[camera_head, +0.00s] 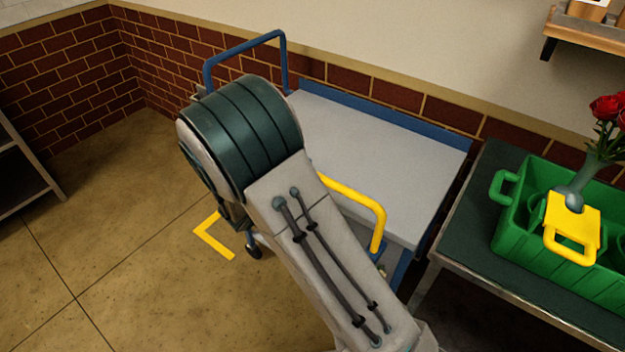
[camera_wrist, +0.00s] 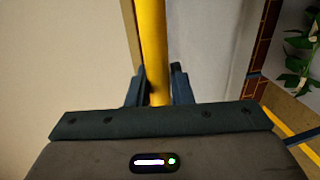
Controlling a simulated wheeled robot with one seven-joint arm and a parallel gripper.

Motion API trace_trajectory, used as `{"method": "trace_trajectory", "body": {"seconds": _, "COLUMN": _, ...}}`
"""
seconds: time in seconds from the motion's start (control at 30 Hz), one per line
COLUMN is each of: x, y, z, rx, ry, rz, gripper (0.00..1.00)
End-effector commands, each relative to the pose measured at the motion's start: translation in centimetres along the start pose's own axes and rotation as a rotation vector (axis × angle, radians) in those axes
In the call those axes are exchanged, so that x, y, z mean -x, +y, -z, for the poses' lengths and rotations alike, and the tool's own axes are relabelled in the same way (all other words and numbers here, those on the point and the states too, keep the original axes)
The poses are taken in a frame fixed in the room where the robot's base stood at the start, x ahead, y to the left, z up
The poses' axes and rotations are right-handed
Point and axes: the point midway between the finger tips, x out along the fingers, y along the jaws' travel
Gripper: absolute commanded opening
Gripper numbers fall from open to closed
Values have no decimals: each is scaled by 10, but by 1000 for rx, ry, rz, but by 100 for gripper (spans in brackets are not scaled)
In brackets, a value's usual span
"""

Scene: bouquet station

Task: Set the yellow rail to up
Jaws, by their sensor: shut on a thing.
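The yellow rail (camera_head: 352,195) is a bent tube along the near side of a cart with a grey top (camera_head: 375,145). Its right leg comes down by the cart's edge; its left part is hidden behind my arm. It stands above the level of the cart's near edge, but I cannot tell its exact tilt. In the wrist view the yellow rail (camera_wrist: 153,45) runs between the fingers of my gripper (camera_wrist: 158,88), which is shut on it. In the head view my gripper is hidden behind my arm.
A blue rail (camera_head: 245,43) stands upright at the cart's far left end. To the right, a dark table (camera_head: 478,220) bears a green crate (camera_head: 515,215) with a yellow handled piece (camera_head: 570,225) and a vase of red roses (camera_head: 606,108). A shelf (camera_head: 30,170) stands far left. The cart top is bare.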

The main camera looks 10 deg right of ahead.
Motion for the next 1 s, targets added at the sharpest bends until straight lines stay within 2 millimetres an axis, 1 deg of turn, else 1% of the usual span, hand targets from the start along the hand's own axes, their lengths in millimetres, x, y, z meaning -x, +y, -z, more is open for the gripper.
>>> {"method": "trace_trajectory", "body": {"seconds": 0.03, "x": 1, "y": 8, "z": 1, "rx": -6, "ry": 3, "rz": -3, "gripper": 0}}
{"method": "trace_trajectory", "body": {"seconds": 0.1, "x": 2, "y": 11, "z": 1, "rx": -4, "ry": 3, "rz": -3, "gripper": 0}}
{"method": "trace_trajectory", "body": {"seconds": 0.4, "x": 0, "y": 15, "z": 1, "rx": -6, "ry": 2, "rz": -7, "gripper": 0}}
{"method": "trace_trajectory", "body": {"seconds": 0.43, "x": 0, "y": 15, "z": 1, "rx": -6, "ry": 2, "rz": -8, "gripper": 22}}
{"method": "trace_trajectory", "body": {"seconds": 0.5, "x": 0, "y": 15, "z": 1, "rx": -6, "ry": 1, "rz": -8, "gripper": 39}}
{"method": "trace_trajectory", "body": {"seconds": 0.73, "x": -1, "y": 12, "z": -1, "rx": -3, "ry": -3, "rz": -2, "gripper": 39}}
{"method": "trace_trajectory", "body": {"seconds": 0.83, "x": 2, "y": 11, "z": -1, "rx": -3, "ry": -3, "rz": -1, "gripper": 39}}
{"method": "trace_trajectory", "body": {"seconds": 0.93, "x": 12, "y": 10, "z": 0, "rx": -4, "ry": -1, "rz": 0, "gripper": 39}}
{"method": "trace_trajectory", "body": {"seconds": 1.0, "x": 24, "y": 11, "z": 0, "rx": -5, "ry": 1, "rz": 0, "gripper": 39}}
